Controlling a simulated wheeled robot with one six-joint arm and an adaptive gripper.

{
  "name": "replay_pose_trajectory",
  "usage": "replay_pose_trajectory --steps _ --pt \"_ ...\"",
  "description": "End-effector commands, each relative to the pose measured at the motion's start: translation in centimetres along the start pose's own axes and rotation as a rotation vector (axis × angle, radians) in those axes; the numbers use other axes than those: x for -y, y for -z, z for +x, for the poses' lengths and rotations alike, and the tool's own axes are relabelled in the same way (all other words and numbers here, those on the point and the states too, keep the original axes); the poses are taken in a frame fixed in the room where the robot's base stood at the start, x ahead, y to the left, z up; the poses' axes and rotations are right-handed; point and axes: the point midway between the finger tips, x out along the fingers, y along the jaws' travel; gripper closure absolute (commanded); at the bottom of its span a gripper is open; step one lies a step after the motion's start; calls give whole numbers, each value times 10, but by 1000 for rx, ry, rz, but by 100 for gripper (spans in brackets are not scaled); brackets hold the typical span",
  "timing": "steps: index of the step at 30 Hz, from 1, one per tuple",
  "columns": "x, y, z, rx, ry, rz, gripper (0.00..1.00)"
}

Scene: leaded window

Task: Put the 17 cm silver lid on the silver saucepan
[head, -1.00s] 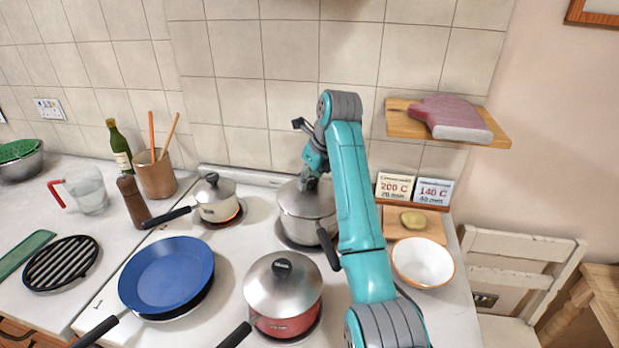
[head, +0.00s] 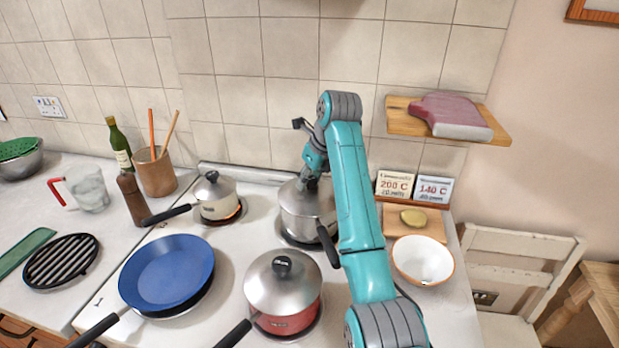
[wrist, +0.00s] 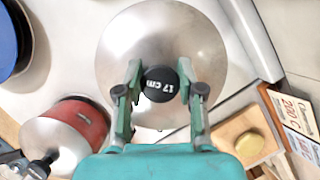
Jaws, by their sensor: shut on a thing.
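My gripper (wrist: 159,80) is shut on the black knob, marked 17 cm, of the silver lid (wrist: 160,35). In the head view my gripper (head: 311,181) is over the back right of the hob, partly hidden by my arm. The silver lid (head: 290,194) lies level at the top of the silver saucepan (head: 303,228), which has a dark handle pointing forward. The lid looks to be at the rim, but I cannot tell whether it rests fully on it. In the wrist view the lid hides the saucepan.
A red pan (head: 288,323) with a silver lid stands in front. A cream pan (head: 219,209) with a lid stands at the left, and a blue frying pan (head: 167,273) at the front left. A white bowl (head: 423,262) is right of my arm, below a wall shelf (head: 402,118).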

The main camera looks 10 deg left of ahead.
Motion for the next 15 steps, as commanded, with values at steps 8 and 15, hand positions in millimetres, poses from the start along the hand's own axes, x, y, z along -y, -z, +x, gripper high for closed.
replay_pose_trajectory --steps 8,15 --pt "0 0 -1 1 0 0 45" --pt "0 0 0 0 0 0 33"
